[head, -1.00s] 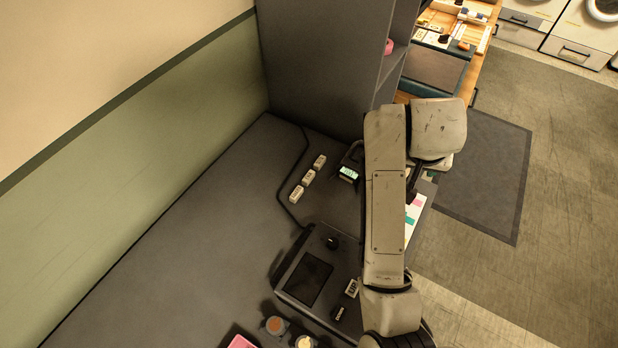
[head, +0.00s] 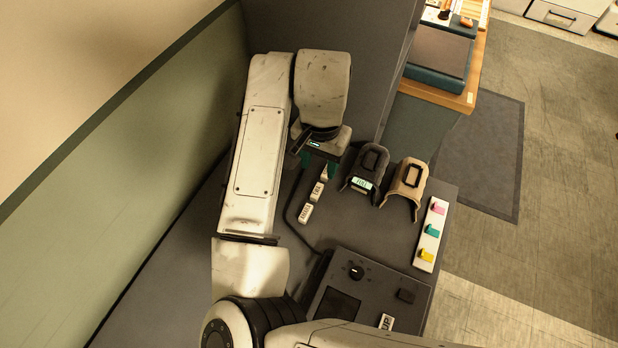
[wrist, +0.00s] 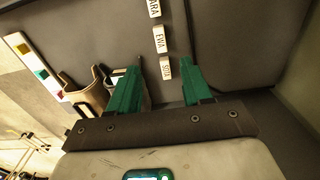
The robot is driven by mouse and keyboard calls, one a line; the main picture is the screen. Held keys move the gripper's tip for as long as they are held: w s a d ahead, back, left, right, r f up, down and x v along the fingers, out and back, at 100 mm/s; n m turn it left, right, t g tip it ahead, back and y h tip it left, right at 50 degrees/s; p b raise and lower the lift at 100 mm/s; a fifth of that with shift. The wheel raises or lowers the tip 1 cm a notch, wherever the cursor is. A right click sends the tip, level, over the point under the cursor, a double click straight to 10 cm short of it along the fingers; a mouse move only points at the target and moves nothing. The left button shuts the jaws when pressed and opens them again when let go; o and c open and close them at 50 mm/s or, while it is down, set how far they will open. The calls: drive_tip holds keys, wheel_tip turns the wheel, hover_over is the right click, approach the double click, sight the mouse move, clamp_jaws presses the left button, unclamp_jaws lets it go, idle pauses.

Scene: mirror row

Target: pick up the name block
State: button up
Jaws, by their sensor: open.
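Three small white name blocks stand in a row on the grey desk. The nearest to my gripper (head: 318,161) is the end block (head: 324,172), partly hidden by the gripper in the head view. The middle block (head: 317,191) and the far block (head: 305,213) are clear of it. In the wrist view my gripper (wrist: 160,66) is open, with green fingers apart. The end block (wrist: 166,68) appears between the fingertips, its lettering hard to read. The middle block (wrist: 159,39) reads EWA; the far block (wrist: 154,8) is cut by the frame edge. Nothing is held.
A dark device with a lit display (head: 362,184) and a tan one (head: 407,182) stand right of the blocks. A white strip with coloured tabs (head: 431,236) lies at the desk's right edge. A cable runs beside the row. A tall grey cabinet (head: 330,25) rises behind.

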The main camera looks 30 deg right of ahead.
hover_over(317, 190)
wheel_tip(317, 190, down, 5)
drive_tip(key=shift+w+d, duration=0.1)
drive_tip(key=shift+d, duration=0.05)
drive_tip(key=shift+f+p, duration=0.5)
drive_tip(key=shift+f, duration=2.15)
drive_tip(key=shift+c, duration=0.3)
clamp_jaws()
